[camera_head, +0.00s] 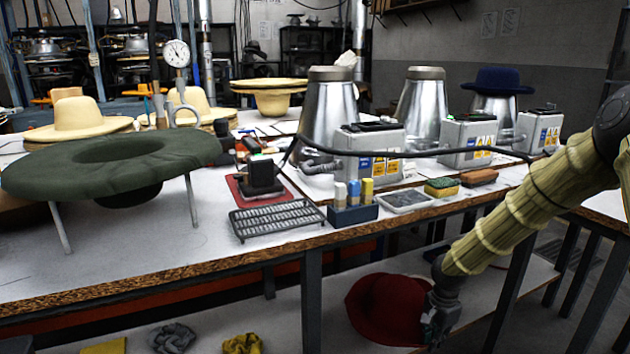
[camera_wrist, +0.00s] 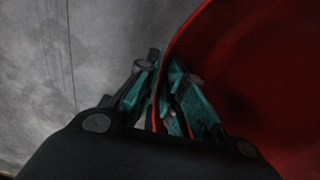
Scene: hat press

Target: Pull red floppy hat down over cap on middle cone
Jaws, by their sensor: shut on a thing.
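The red floppy hat (camera_head: 385,308) is low, at the lower shelf under the bench. My gripper (camera_head: 432,325) is at its right side. In the wrist view my gripper (camera_wrist: 170,95) is shut on the brim of the red hat (camera_wrist: 255,75), with a finger on each side of the edge. The middle metal cone (camera_head: 421,105) stands on the bench with a flat grey top; I cannot make out a separate cap on it. The left cone (camera_head: 328,110) has a similar grey top. The right cone (camera_head: 497,106) carries a dark blue hat (camera_head: 498,80).
Grey control boxes (camera_head: 467,140) stand before the cones, with a black hose (camera_head: 420,154) across them. A brush and sponge (camera_head: 441,187) lie near the bench edge. The bench top (camera_head: 150,255) overhangs the lower shelf (camera_head: 300,325). A green hat (camera_head: 60,170) stands at left.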

